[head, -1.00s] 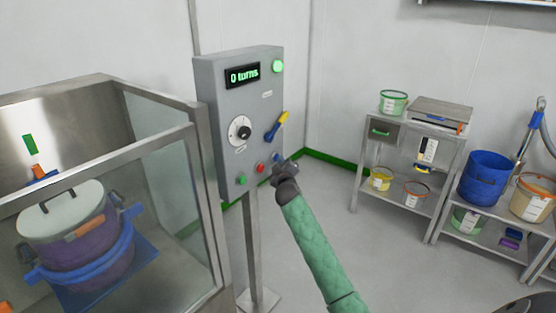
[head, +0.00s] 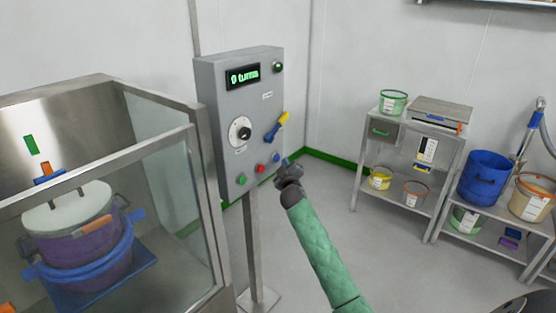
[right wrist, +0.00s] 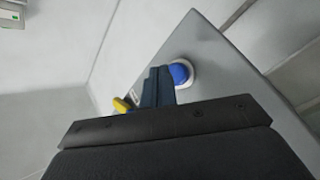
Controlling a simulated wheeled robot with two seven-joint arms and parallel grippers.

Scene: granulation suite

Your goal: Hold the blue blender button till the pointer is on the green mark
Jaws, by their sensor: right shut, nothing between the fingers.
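The blue button (head: 277,157) is at the lower right of the grey control panel (head: 212,125); it also shows in the right wrist view (right wrist: 181,73). My right gripper (head: 287,167) is shut and empty, just right of and below the button. In the right wrist view its fingertips (right wrist: 158,76) are beside the button and look apart from it. The green mark (head: 31,145) is on the blender's back wall. An orange pointer (head: 46,168) is below and right of it, apart from it. The purple drum (head: 75,245) sits in a blue ring. My left gripper is not in view.
Red (head: 261,168) and green (head: 241,179) buttons are left of the blue one. Above are a yellow-and-blue lever (head: 276,127), a dial (head: 240,131), a display (head: 243,76) and a dark green lamp (head: 278,67). Shelves (head: 432,130) with buckets stand right. Floor between is clear.

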